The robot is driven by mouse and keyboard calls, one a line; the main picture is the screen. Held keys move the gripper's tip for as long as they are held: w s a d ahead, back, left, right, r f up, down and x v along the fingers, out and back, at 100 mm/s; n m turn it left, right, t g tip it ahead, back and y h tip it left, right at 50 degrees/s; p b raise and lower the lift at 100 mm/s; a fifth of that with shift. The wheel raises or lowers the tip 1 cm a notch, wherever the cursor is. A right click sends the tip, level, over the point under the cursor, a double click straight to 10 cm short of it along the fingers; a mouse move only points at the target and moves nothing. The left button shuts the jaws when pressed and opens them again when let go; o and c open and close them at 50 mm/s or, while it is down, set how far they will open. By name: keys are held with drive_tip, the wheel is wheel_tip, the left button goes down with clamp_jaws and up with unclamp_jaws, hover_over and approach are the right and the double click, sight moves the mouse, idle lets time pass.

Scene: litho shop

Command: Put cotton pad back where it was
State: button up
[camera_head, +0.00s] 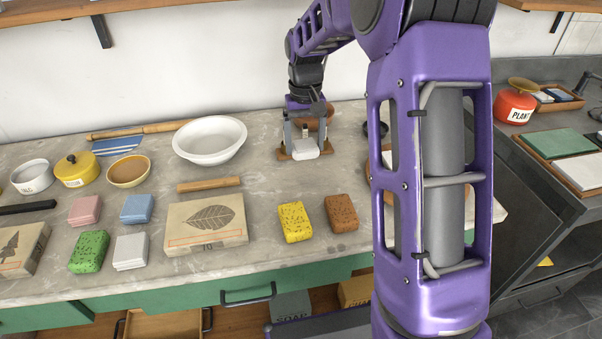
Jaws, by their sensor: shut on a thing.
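My gripper (305,146) is at the back of the stone counter, right of the white bowl. It is shut on a white cotton pad (306,153), which shows between and in front of the fingers. A brown piece (284,156) lies at the pad's sides; I cannot tell whether the pad touches it. A separate stack of white pads (131,252) lies at the front left of the counter, with a pink stack (85,211) and a blue stack (137,209) behind it.
A white bowl (209,140) and a wooden rod (208,184) lie left of my gripper. A printing stone with a leaf picture (206,222), a yellow sponge (295,222) and a brown sponge (341,213) are in front. Bare counter (275,188) lies between. My arm hides the counter's right part.

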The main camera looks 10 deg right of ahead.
sight(304, 184)
wheel_tip(304, 184, down, 10)
drive_tip(key=shift+b, duration=0.5)
drive_tip(key=shift+f, duration=0.1)
drive_tip(key=o, duration=1)
wheel_tip(304, 184, up, 12)
drive_tip(key=shift+r+p, duration=0.15)
drive_tip(key=shift+p, duration=0.5)
